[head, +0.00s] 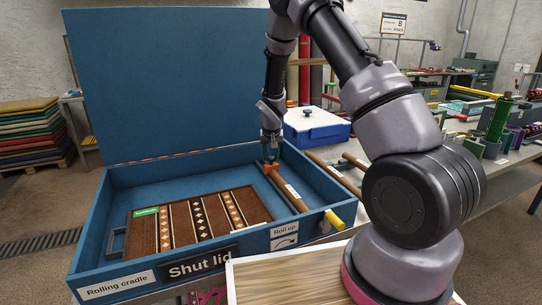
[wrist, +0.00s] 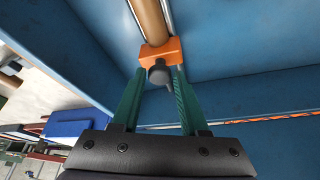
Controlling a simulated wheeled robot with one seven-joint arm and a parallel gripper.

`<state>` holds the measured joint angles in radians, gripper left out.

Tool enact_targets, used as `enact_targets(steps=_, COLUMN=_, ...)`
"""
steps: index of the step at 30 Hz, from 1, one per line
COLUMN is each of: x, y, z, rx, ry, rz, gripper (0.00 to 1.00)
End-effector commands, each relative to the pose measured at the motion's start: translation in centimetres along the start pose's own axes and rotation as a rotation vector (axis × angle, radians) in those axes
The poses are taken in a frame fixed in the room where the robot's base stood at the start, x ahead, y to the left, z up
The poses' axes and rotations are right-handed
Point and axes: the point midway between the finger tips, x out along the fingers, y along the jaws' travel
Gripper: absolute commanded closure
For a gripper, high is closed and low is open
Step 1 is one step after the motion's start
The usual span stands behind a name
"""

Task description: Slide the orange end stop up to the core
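The orange end stop (head: 271,168) is at the far end of the brown core (head: 289,192), inside the blue box along its right side. In the wrist view the orange end stop (wrist: 160,53) has a dark round knob (wrist: 159,75) on its near face. The brown core (wrist: 150,20) runs up from its far side; I cannot tell whether they touch. My gripper (wrist: 160,72) has its green fingers apart, one on each side of the knob, tips close to the block's lower edge. In the head view my gripper (head: 270,155) is just behind the end stop, its fingertips small.
The blue box (head: 105,225) has its lid (head: 165,80) raised at the back. A patterned rug (head: 150,237) lies in it, left of the core. A yellow handle (head: 334,220) is at the front right corner.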

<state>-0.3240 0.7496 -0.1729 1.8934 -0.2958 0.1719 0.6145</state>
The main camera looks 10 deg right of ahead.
Motion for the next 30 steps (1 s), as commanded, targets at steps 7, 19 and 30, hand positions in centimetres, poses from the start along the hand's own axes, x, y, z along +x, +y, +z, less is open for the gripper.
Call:
enact_targets(steps=7, x=0.0, y=0.0, z=0.0, rx=0.0, ry=0.0, rz=0.0, gripper=0.51)
enact_targets(steps=19, x=-5.0, y=0.0, z=-0.1, rx=0.001, ry=0.003, rz=-0.002, gripper=0.51)
enact_targets(steps=30, x=-10.4, y=0.0, z=0.0, rx=0.0, ry=0.001, rz=-0.001, gripper=0.51)
